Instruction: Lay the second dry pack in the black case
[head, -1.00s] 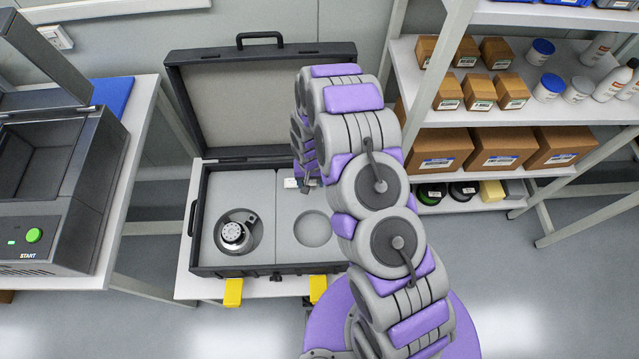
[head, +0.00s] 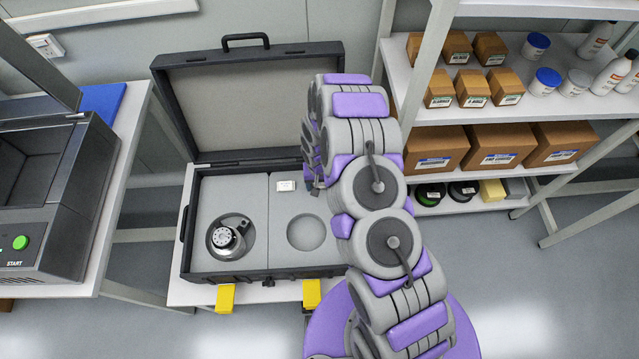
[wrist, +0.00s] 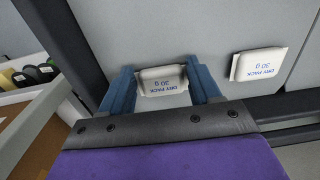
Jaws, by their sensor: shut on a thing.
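The open black case (head: 250,105) stands on a white table, with grey foam inside and its lid raised. One white dry pack (head: 286,186) lies flat on the foam's right half; it also shows at the right in the wrist view (wrist: 258,64). A second white dry pack (wrist: 163,80) is between the blue fingers of my gripper (wrist: 164,90), which is shut on it. My gripper is over the foam's right side, to the right of the lying pack in the head view, largely hidden by my arm. Whether the held pack touches the foam I cannot tell.
A round metal actuator (head: 226,238) sits in the foam's left recess. The right round recess (head: 306,232) is empty. A shelf rack (head: 480,120) with boxes and bottles stands at the right. A machine with a green button (head: 20,242) stands at the left.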

